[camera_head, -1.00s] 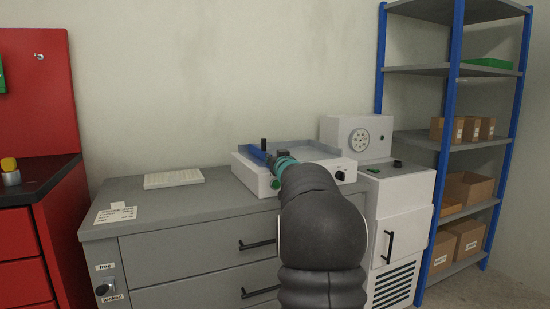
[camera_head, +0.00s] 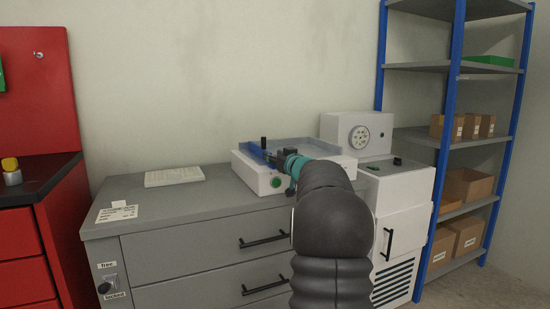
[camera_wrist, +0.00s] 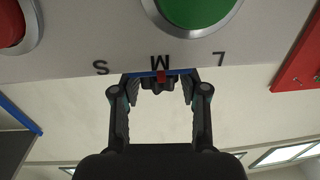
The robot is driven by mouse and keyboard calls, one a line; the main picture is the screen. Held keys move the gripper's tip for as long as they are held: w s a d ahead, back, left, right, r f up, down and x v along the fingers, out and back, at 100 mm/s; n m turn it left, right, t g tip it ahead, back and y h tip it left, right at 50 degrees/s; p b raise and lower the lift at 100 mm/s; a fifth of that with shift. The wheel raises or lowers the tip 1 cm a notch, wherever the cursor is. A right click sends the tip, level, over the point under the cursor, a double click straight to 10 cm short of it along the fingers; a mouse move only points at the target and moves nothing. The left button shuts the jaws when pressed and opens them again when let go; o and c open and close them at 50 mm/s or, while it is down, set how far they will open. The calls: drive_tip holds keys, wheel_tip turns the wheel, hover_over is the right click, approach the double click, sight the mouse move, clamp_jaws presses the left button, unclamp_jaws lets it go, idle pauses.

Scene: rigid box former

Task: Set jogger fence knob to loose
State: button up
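The white jogger machine (camera_head: 262,180) stands on the grey cabinet, with a blue fence (camera_head: 254,153) on top and a black upright knob (camera_head: 263,142) beside it. My gripper (camera_head: 278,156) is at the machine's near top edge, partly hidden by my arm. The wrist view is upside down. There my gripper (camera_wrist: 160,83) is open, its two fingers on either side of a small dark part (camera_wrist: 157,86) with a red mark (camera_wrist: 161,77). This part is by the letter M, between S and L. I cannot tell whether the fingers touch it, nor whether it is the fence knob.
A green button (camera_wrist: 195,8) and a red button (camera_wrist: 10,22) are on the white panel close by. A white unit with a dial (camera_head: 359,137) stands right of the machine. A keyboard-like pad (camera_head: 174,177) and label cards (camera_head: 117,212) lie on the cabinet's left.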

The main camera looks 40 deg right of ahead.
drive_tip(key=shift+o, duration=0.4)
drive_tip(key=s+a, duration=0.2)
drive_tip(key=s, duration=0.9)
drive_tip(key=shift+s, duration=0.4)
